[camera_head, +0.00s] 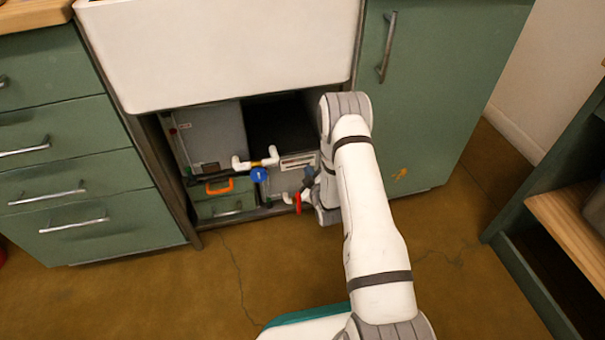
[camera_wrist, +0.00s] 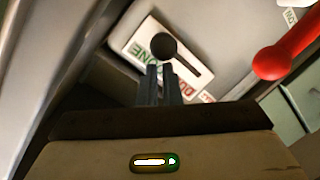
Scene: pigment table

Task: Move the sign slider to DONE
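The sign (camera_wrist: 194,58) is a white plate with a slot, a green word reading DONE and a partly hidden red word. Its dark round slider knob (camera_wrist: 163,46) is at the slot's upper-left end, beside the green word. My gripper's fingers (camera_wrist: 160,68) are close together with a narrow gap, their tips just below the knob in the wrist view and empty. I cannot tell whether they touch the knob. In the head view the sign (camera_head: 298,162) is small, on a grey box under the sink, and my arm hides most of the gripper.
A red lever (camera_wrist: 285,55) stands close to the right of the sign in the wrist view. In the head view, white pipes with a blue valve handle (camera_head: 258,175) are left of my wrist. Cabinet walls and the sink (camera_head: 220,50) enclose the space.

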